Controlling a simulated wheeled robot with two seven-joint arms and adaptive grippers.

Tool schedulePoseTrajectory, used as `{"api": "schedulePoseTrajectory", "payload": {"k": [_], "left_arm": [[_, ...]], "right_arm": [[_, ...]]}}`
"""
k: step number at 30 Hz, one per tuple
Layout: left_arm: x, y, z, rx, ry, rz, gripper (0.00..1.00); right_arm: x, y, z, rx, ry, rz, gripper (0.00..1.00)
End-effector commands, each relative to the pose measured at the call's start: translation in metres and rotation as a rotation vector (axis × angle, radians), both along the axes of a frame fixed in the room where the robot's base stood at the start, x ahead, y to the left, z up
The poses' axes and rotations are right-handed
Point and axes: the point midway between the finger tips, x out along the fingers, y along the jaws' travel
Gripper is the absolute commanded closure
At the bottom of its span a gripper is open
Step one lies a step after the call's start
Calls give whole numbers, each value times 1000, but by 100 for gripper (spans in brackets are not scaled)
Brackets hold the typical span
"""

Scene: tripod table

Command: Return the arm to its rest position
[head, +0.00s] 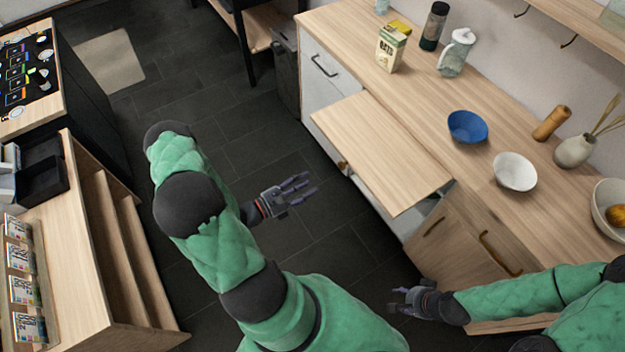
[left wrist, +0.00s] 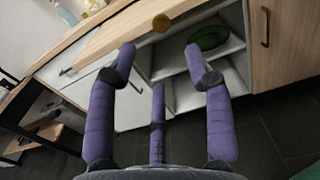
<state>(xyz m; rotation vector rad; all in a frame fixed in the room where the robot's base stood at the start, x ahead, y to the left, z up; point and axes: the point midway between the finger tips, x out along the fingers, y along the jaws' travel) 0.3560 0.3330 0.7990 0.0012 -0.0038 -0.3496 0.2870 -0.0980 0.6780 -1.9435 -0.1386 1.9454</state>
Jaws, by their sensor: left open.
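My left gripper (head: 288,192) is over the dark floor tiles, left of the pulled-out wooden board. Its purple fingers are spread, with nothing between them; they also show in the left wrist view (left wrist: 160,68). My green left arm reaches up from the bottom of the head view and bends back down to this hand. My right gripper (head: 402,299) is low in front of the lower cabinet door, apart from the left one. It is small in view, and its finger opening is unclear.
A wooden board (head: 375,145) juts from the counter (head: 440,105), above an open shelf space holding a green dish (left wrist: 208,39). A blue bowl (head: 467,127) and white bowl (head: 515,171) stand on the counter. A wooden shelf unit (head: 65,240) is at left. Floor between is clear.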

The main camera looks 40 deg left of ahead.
Motion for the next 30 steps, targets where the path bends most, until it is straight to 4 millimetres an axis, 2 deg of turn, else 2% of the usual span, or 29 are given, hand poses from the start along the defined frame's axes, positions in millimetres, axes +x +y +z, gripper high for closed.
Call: {"api": "schedulePoseTrajectory", "payload": {"k": [18, 21, 23, 25, 28, 30], "left_arm": [[-2, 1, 0, 0, 0, 0, 49], [-2, -6, -1, 0, 9, -25, 49], [-1, -19, -4, 1, 24, -77, 49], [-1, -46, -9, 8, 58, -180, 49], [-12, -101, -21, 43, 128, -412, 49], [-31, -143, -31, 99, 181, -613, 49]], "right_arm": [[0, 0, 0, 0, 0, 0, 60], [0, 0, 0, 0, 0, 0, 60], [0, 0, 0, 0, 0, 0, 60], [0, 0, 0, 0, 0, 0, 60], [0, 0, 0, 0, 0, 0, 60], [0, 0, 0, 0, 0, 0, 60]]}}
